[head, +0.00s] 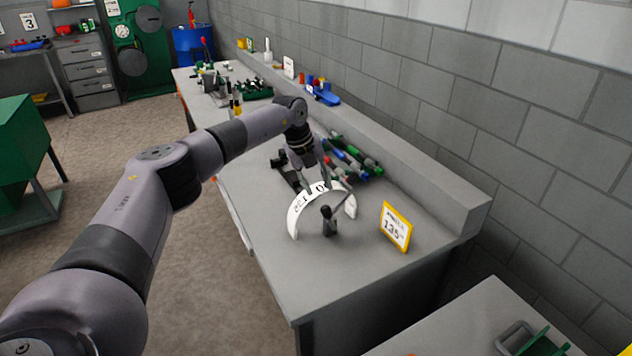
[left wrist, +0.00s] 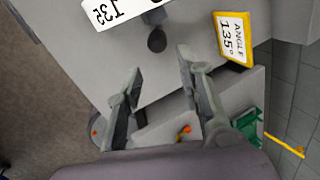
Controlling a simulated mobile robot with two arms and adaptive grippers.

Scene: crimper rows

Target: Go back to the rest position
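My left arm reaches in from the left over the grey workbench (head: 290,255). My left gripper (head: 318,182) is above the bench, close to a white curved angle scale with printed numbers (head: 297,214). In the left wrist view the two fingers of the left gripper (left wrist: 160,62) are spread apart with nothing held between them. The scale (left wrist: 113,10) and a dark knob-ended lever (left wrist: 156,40) lie beyond the fingertips there. The lever stands by the scale in the head view (head: 329,220). My right gripper is not in view.
A yellow-framed card reading 135 (head: 396,227) stands right of the scale. Several coloured-handled tools (head: 352,157) lie behind the gripper, near the wall ledge (head: 420,180). A second grey surface (head: 450,335) is at the bottom right. The bench's front corner is clear.

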